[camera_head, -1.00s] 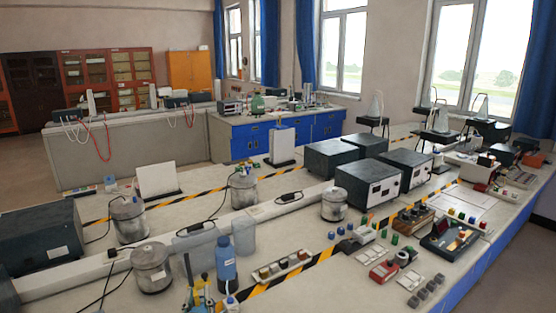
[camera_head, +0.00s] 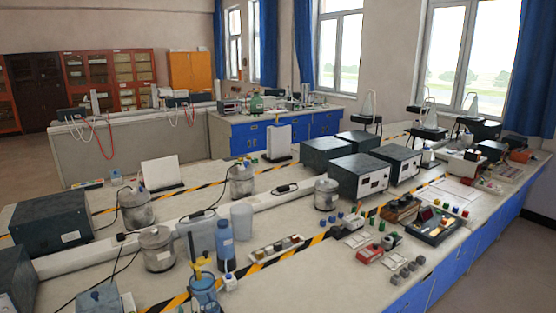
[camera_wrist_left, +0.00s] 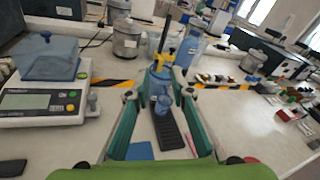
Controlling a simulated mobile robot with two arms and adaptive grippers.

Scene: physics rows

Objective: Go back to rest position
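My left gripper (camera_wrist_left: 159,94) shows in the left wrist view with its green fingers spread apart. It is open and nothing is pinched between the fingers. Beyond and between the fingers, a small blue beaker (camera_wrist_left: 162,105) stands by a black strip, with a larger blue vessel holding a yellow-and-black rod behind it. In the head view that blue vessel (camera_head: 203,291) stands at the bottom edge, with a blue bottle (camera_head: 226,247) behind it. Neither gripper shows in the head view, and my right gripper is in no view.
A balance (camera_wrist_left: 42,101) with a blue cover stands left of the gripper in the wrist view. Metal cans (camera_head: 158,249), grey instrument boxes (camera_head: 375,176) and small components crowd the long bench. Floor (camera_head: 503,270) shows clear at the right.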

